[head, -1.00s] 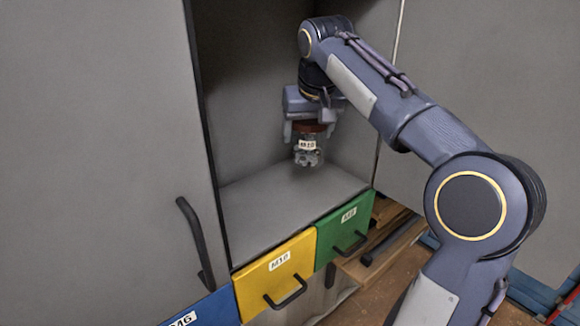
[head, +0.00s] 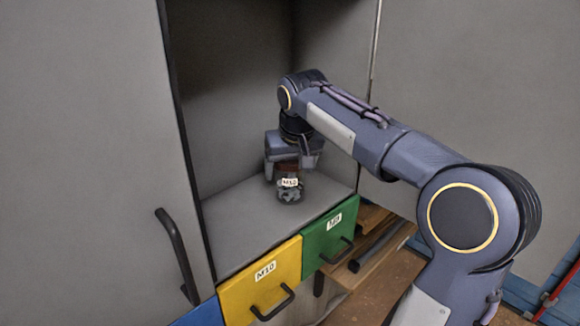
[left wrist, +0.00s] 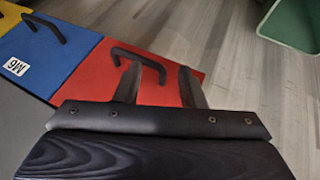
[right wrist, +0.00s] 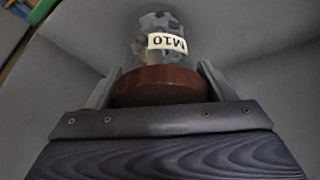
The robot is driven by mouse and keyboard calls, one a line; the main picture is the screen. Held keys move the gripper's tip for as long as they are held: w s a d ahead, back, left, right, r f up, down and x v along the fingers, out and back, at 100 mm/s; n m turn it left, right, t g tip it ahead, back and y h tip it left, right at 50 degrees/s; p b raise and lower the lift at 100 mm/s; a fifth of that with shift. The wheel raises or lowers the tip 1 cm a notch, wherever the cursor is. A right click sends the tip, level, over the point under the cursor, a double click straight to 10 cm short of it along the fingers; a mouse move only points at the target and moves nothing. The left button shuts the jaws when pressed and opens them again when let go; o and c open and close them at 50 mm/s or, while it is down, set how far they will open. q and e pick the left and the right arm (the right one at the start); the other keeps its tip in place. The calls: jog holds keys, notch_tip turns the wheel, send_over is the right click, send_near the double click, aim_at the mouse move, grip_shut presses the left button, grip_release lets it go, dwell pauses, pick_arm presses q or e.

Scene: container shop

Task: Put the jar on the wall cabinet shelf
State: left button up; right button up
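The jar (head: 290,192) is clear, with dark grey contents, a brown lid and a white M10 label. It is upright at the shelf surface inside the grey cabinet; I cannot tell whether its base touches. The cabinet shelf (head: 237,222) is grey and otherwise bare. My right gripper (head: 289,172) points down from above, with its fingers on either side of the lid. In the right wrist view the jar (right wrist: 160,62) sits between the fingers, which appear to touch the lid. My left gripper (left wrist: 160,78) is open and empty, over a red drawer front (left wrist: 150,88).
Below the shelf are a yellow drawer (head: 262,282) labelled M10, a green drawer (head: 328,238) and a blue drawer (head: 203,314). A grey door (head: 90,150) with a black handle is at the left. The left part of the shelf is free.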

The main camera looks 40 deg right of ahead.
jog(key=o, duration=0.3)
jog(key=shift+r, duration=0.15)
jog(key=v, duration=1.2)
jog(key=s+a+f+n+y, duration=0.1)
jog(key=s+a+f+y, duration=0.1)
jog(key=s+a+f, duration=0.3)
jog(key=s+a+f+t+y, duration=0.1)
jog(key=s+a+f, duration=0.5)
jog(key=f, duration=0.6)
jog(key=s+a+f+n+y, duration=0.1)
jog(key=s+a+f+y, duration=0.1)
jog(key=s+a+f, duration=0.3)
notch_tip(320, 180, down, 4)
jog(key=s+p, duration=0.1)
jog(key=s, duration=0.1)
jog(key=shift+s+a+r+n+y, duration=0.2)
jog(key=shift+s+a+n+y, duration=0.1)
jog(key=shift+s+a, duration=0.1)
